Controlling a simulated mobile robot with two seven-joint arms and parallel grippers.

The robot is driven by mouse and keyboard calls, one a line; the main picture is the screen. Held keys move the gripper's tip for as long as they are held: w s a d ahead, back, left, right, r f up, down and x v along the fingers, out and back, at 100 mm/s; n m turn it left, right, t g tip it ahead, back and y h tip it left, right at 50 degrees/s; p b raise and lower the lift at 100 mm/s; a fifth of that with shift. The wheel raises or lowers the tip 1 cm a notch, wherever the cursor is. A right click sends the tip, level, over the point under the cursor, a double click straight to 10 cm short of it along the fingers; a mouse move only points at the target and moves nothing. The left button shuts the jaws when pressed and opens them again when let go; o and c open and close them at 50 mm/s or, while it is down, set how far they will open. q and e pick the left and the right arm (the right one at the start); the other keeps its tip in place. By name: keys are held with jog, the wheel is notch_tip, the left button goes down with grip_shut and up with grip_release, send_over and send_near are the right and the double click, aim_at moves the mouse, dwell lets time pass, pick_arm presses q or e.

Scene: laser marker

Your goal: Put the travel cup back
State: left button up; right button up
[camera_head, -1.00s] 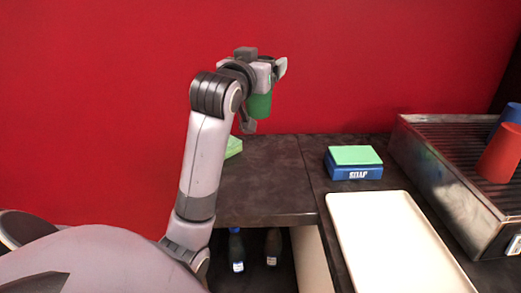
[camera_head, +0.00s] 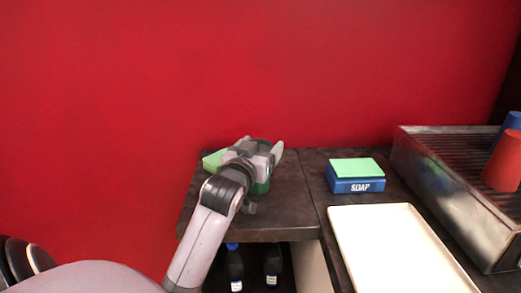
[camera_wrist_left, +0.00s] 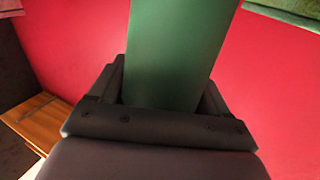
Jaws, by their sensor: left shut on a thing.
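The green travel cup (camera_head: 262,187) is in my left gripper (camera_head: 264,172), over the left part of the dark counter in the head view. The gripper and wrist cover most of the cup. Its lower part shows below the fingers, low at the counter; I cannot tell whether it touches the surface. In the left wrist view the green cup (camera_wrist_left: 175,50) stands between the dark jaws of the gripper (camera_wrist_left: 160,100), which are shut on it. My right gripper is not in view.
A light green block (camera_head: 213,160) lies behind the left wrist. A blue soap box with green top (camera_head: 356,184), a cream tray (camera_head: 395,250) and a metal rack (camera_head: 430,195) with red (camera_head: 503,162) and blue cups stand right. Bottles (camera_head: 235,268) stand below the counter.

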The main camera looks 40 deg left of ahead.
pick_arm(q)
jog(key=shift+f, duration=0.15)
jog(key=o, duration=0.7)
jog(key=shift+c, duration=0.2)
